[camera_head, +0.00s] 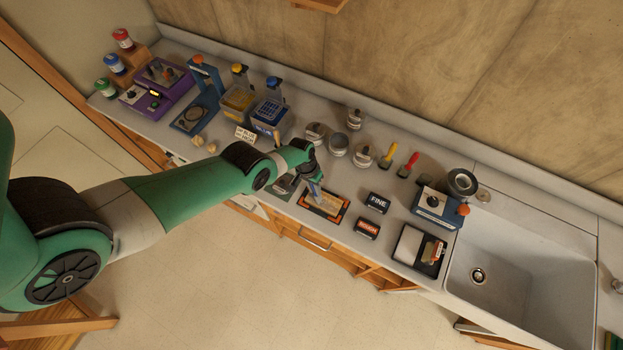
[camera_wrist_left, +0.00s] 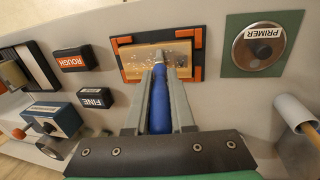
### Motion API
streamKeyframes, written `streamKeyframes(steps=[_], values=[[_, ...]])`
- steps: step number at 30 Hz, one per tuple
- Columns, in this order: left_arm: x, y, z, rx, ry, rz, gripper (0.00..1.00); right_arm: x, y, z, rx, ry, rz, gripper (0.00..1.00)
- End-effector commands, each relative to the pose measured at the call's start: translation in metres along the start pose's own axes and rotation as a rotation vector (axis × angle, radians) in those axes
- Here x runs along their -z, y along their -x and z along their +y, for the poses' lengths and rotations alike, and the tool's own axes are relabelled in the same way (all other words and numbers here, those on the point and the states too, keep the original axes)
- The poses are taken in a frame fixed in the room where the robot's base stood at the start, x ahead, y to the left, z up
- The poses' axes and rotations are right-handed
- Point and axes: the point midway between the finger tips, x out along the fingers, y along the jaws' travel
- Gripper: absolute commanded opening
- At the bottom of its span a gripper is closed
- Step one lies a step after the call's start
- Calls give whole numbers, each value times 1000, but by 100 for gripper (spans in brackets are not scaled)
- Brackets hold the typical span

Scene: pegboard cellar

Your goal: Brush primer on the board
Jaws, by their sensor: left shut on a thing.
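The wooden board (camera_head: 329,205) lies on the counter in a dark frame with orange corners. In the left wrist view the board (camera_wrist_left: 133,62) shows pale specks on its surface. My left gripper (camera_wrist_left: 161,76) is shut on a brush with a blue handle (camera_wrist_left: 160,105). The brush points at the board, its tip over the board's middle; I cannot tell whether it touches. A round tin labelled PRIMER (camera_wrist_left: 249,60) sits on a green mat (camera_wrist_left: 293,22) to the right of the board. In the head view my left gripper (camera_head: 314,181) hides part of this area. My right gripper is not in view.
Blocks marked FINE (camera_head: 378,202) and ROUGH (camera_head: 367,229) lie beside the board. Several tins (camera_head: 338,144) and yellow- and red-handled tools (camera_head: 408,165) stand behind. The sink (camera_head: 535,270) is at the right.

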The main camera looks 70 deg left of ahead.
Motion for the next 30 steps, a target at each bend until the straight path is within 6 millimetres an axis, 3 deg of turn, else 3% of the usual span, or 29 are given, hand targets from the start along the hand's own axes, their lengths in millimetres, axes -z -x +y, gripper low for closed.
streamKeyframes(steps=[30], values=[[2, -9, 39, 0, -2, 1, 0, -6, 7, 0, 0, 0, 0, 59]])
